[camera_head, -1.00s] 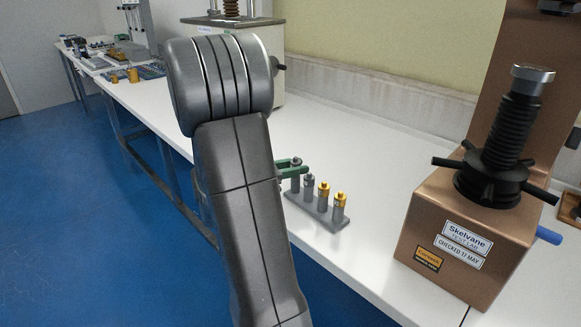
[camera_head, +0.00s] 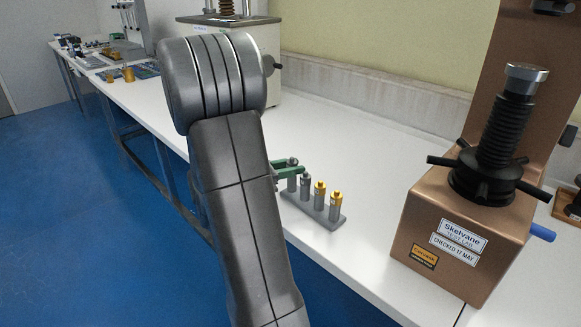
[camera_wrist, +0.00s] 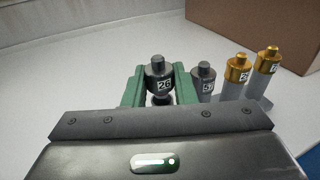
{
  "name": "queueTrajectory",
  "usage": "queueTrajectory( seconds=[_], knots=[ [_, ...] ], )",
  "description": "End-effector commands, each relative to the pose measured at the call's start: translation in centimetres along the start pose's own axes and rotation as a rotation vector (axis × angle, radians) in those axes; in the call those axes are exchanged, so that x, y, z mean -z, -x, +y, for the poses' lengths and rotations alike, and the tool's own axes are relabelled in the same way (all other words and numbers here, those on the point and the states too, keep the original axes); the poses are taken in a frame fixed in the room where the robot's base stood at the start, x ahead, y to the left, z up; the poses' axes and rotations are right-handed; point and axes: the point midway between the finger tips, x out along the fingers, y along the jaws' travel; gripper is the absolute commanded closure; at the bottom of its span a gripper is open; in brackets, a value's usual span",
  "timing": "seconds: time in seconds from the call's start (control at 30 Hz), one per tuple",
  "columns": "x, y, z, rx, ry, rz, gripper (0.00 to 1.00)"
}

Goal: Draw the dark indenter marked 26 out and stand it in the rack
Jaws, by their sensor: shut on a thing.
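The dark indenter marked 26 (camera_wrist: 160,76) stands upright between the green fingers of my gripper (camera_wrist: 160,88) in the wrist view. The gripper is shut on it. In the head view my gripper (camera_head: 288,170) is at the left end of the grey rack (camera_head: 324,217), over its leftmost post. The fingers hide the indenter's lower part, so I cannot tell whether it is seated or just above the post. A dark indenter with a partly hidden label (camera_wrist: 204,76) and two gold ones (camera_wrist: 238,68) (camera_wrist: 268,60) stand to its right in the rack.
A brown hardness tester (camera_head: 440,235) with a black screw and handles stands right of the rack. A pale tester (camera_head: 262,70) stands farther back on the white bench (camera_head: 340,140). Bench space behind the rack is clear. The bench's front edge is close to the rack.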

Motion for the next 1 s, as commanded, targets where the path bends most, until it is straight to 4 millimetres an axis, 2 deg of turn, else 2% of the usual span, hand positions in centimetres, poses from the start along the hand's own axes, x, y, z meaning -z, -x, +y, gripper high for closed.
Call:
queueTrajectory(
  seconds=[0.67,0.97,1.0],
  knots=[
    [1.6,-0.1,0.0,0.0,0.001,0.0,0.98],
    [1.7,-0.1,0.0,0.0,0.0,0.0,0.98],
    [1.7,-0.1,0.0,0.0,0.0,0.0,0.68]
  ],
)
